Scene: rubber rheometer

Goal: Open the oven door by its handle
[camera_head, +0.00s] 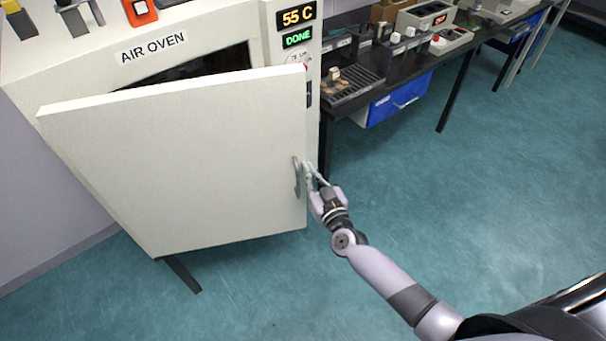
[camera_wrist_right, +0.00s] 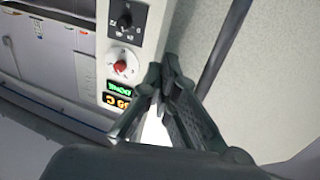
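The white oven (camera_head: 215,22) labelled "AIR OVEN" stands at the left. Its door (camera_head: 190,150) is partly open, with a gap above it showing the dark inside (camera_head: 205,65). The grey handle (camera_head: 296,178) is upright near the door's right edge; in the right wrist view it is a dark bar (camera_wrist_right: 228,45). My right gripper (camera_head: 309,168) is at the door's right edge, just right of the handle. Its fingertips (camera_wrist_right: 164,78) come together with nothing visible between them, and the handle lies outside them. Whether they touch the door is unclear. My left gripper is out of view.
The oven's control panel (camera_head: 297,38) reads 55 C and DONE. A dark bench (camera_head: 372,93) with a rack, instruments and a blue drawer (camera_head: 398,100) stands to the right. The green floor (camera_head: 480,180) in front is clear.

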